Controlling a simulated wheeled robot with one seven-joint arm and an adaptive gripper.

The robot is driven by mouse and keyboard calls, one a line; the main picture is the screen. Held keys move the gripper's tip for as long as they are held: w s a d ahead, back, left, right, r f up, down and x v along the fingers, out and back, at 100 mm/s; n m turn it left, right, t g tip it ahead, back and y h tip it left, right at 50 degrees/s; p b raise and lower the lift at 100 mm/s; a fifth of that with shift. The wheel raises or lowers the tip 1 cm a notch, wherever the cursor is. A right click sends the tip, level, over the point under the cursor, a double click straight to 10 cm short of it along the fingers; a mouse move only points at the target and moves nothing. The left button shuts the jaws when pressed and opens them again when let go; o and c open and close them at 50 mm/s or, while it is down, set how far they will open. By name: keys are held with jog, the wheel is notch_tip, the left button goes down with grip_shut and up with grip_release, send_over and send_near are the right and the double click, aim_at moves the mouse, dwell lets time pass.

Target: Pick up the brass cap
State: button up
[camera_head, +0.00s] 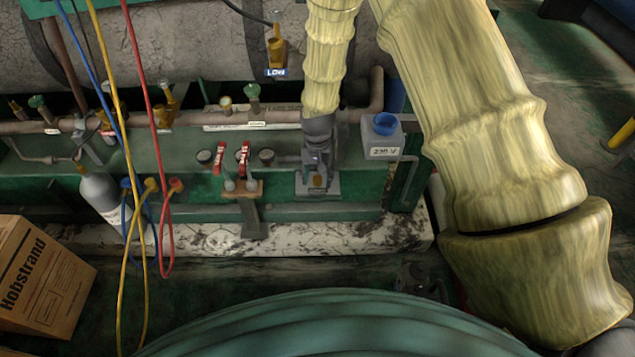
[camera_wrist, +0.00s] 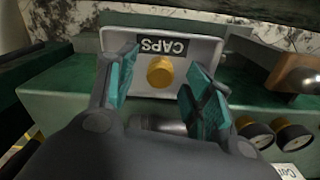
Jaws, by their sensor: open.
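The brass cap (camera_wrist: 160,72) is a small yellow-gold disc lying in a light grey tray (camera_wrist: 205,50) labelled CAPS in the wrist view. My gripper (camera_wrist: 155,85) is open, with its teal finger pads to the left and right of the cap and apart from it. In the head view my gripper (camera_head: 317,165) points down over the tray (camera_head: 304,187) on the green ledge. The jaws hold nothing.
Red-handled valves (camera_head: 243,160) stand left of my gripper. A blue-topped box (camera_head: 384,135) marked 230 V stands close on its right. Blue, yellow and red hoses (camera_head: 165,230) hang at the left. A cardboard box (camera_head: 45,275) sits at the lower left.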

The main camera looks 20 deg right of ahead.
jog(key=shift+f, duration=0.4)
jog(key=c, duration=1.1)
jog(key=shift+r, duration=0.15)
